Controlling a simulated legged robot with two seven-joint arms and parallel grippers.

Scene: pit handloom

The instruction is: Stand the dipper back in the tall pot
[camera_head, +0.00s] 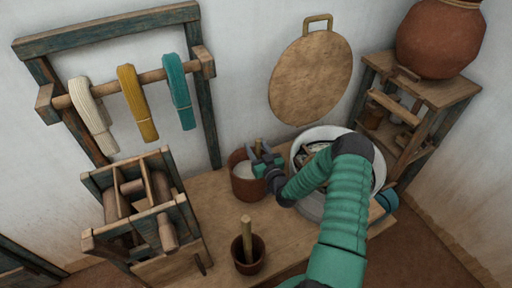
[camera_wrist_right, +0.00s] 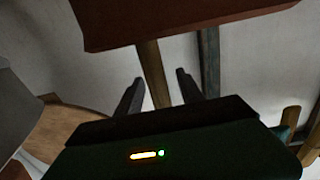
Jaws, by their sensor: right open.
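A brown terracotta pot (camera_head: 247,188) with whitish contents stands on the wooden table, below the wall rack. A thin wooden handle (camera_head: 258,146), apparently the dipper's, rises from it beside my right gripper (camera_head: 262,166). The gripper is open at the pot's rim. In the wrist view, which looks upside down, the handle (camera_wrist_right: 153,75) runs from the brown pot wall (camera_wrist_right: 180,22) between the two spread fingers of the gripper (camera_wrist_right: 158,92). Neither finger visibly presses on it. The dipper's lower end is hidden. My left gripper is out of view.
A smaller brown pot (camera_head: 248,262) with a thick wooden stick stands at the table's front. A wide white basin (camera_head: 312,134) lies partly under my right arm. A wooden winding frame (camera_head: 140,210) stands left. A shelf (camera_head: 425,90) with a large jar (camera_head: 440,40) stands right.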

